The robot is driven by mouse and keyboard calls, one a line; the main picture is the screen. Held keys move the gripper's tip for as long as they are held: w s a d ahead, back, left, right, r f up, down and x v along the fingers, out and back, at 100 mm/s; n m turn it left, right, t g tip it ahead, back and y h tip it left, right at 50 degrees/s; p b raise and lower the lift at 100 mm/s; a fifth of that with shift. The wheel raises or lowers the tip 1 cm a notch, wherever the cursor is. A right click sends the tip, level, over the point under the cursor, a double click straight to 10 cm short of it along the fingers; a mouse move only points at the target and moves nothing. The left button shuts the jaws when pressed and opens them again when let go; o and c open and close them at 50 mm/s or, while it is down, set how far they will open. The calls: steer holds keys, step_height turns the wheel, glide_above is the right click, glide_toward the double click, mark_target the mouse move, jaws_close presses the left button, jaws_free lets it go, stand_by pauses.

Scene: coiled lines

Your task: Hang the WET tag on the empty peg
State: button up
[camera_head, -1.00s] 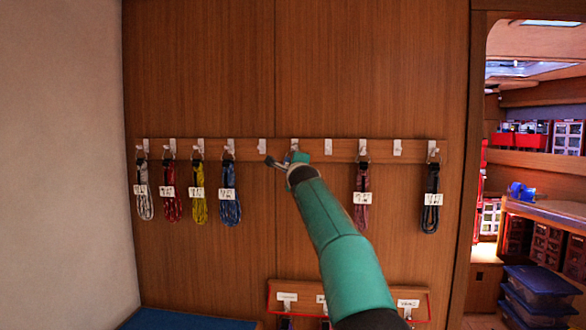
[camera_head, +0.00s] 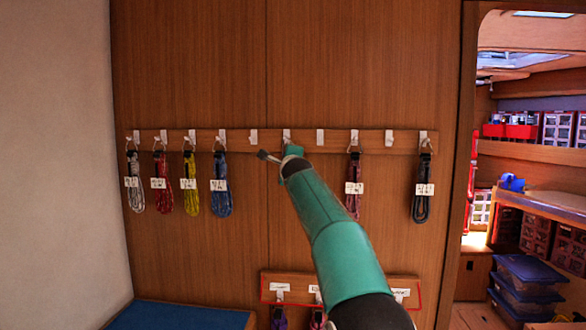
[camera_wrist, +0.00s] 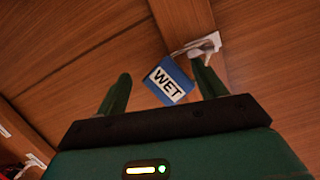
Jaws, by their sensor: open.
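The WET tag (camera_wrist: 169,82) is a small blue tag with a white label, seen in the wrist view. Its upper corner is at a white peg (camera_wrist: 202,46), and a thin loop seems to reach that peg; I cannot tell for certain that it is over it. My gripper (camera_wrist: 161,72) is open, with one green finger on each side of the tag and a gap to the left finger. The right finger is close to the peg. In the head view my gripper (camera_head: 282,158) is in front of a peg (camera_head: 287,137) mid-rail, and the tag is hidden there.
A wooden rail (camera_head: 305,141) carries several white pegs. Bare pegs show left (camera_head: 253,137) and right (camera_head: 320,137) of my gripper. Tagged coils hang at the left, such as a blue one (camera_head: 222,200), and at the right, a pink one (camera_head: 353,204). A lower rail (camera_head: 340,290) holds more.

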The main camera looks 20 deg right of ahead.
steer(key=v, duration=1.2)
steer(key=s+a+f+n+g+y, duration=0.1)
steer(key=s+a+f+n+g, duration=0.3)
steer(key=s+f, duration=0.7)
steer(key=s+a+f+n+g+y, duration=0.2)
steer(key=s+a+f+n, duration=0.6)
steer(key=s, duration=0.8)
steer(key=s+a+f+n+g+y, duration=0.1)
steer(key=s+a+f+n+g, duration=0.4)
steer(key=s+f+n, duration=0.6)
steer(key=s+f+g, duration=0.1)
steer(key=s+f, duration=0.1)
steer(key=s, duration=0.1)
steer(key=shift+s+a+f+y, duration=0.35)
steer(key=shift+a+f+y, duration=0.05)
